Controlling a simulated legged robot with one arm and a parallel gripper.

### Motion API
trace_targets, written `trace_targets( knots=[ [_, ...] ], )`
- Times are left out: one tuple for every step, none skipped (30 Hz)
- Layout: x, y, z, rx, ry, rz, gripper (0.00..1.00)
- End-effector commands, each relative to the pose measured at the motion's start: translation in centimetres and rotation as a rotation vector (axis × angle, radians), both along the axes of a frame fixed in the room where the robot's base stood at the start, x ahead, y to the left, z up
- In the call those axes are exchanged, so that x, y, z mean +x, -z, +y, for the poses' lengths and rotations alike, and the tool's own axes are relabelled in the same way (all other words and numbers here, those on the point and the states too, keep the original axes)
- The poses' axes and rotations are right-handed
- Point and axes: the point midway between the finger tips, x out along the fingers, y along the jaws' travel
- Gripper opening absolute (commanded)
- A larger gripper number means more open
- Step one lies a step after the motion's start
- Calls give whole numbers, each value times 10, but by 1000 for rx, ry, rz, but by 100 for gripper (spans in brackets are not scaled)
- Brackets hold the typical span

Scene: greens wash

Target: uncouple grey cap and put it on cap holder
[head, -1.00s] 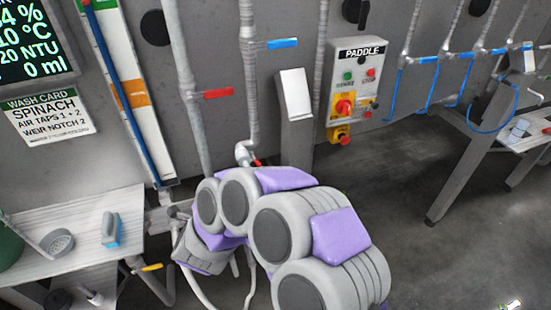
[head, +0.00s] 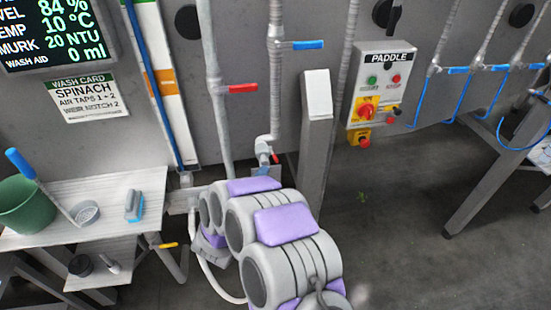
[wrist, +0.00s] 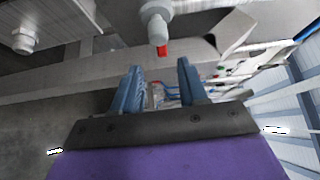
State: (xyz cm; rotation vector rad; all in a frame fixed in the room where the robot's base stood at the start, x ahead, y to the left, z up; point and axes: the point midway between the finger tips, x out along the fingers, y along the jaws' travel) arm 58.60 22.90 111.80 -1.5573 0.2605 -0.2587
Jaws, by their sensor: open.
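A pale grey fitting (head: 262,147) with a small red part ends the vertical pipe that has the blue lever, just beyond my arm in the head view. A similar grey fitting with a red tip (wrist: 157,20) shows at the top of the wrist view; I cannot tell which piece is the grey cap. My gripper (wrist: 159,88) is open, its two blue fingers apart with nothing between them. The fitting appears above the fingertips in the picture, apart from them. I cannot make out the cap holder.
A slatted shelf (head: 110,190) at left holds a green bucket (head: 27,205), a strainer and a blue brush (head: 134,205). A grey post (head: 315,135) stands right of the pipe, near the paddle panel (head: 383,85).

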Motion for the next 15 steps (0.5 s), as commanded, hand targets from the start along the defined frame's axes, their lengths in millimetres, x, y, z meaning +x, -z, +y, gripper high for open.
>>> trace_targets(
  knots=[
    [10,-1,-6,-1,5,-4,43],
    [16,-1,-8,-2,5,-5,43],
    [24,-2,-10,0,5,-6,43],
    [30,-2,-13,2,5,-5,43],
    [35,-2,-15,2,5,-4,43],
    [42,-2,-18,2,5,-4,43],
    [47,-2,-20,1,5,-4,43],
    [53,-2,-22,1,5,-4,43],
    [59,-1,-25,1,4,-3,43],
    [63,0,-27,2,4,-1,43],
    [68,0,-28,2,3,0,43],
    [73,-1,-30,3,3,-1,43],
    [77,-1,-31,3,3,-2,43],
    [80,-2,-32,3,3,-3,43],
    [83,-2,-33,3,3,-4,43]
  ],
)
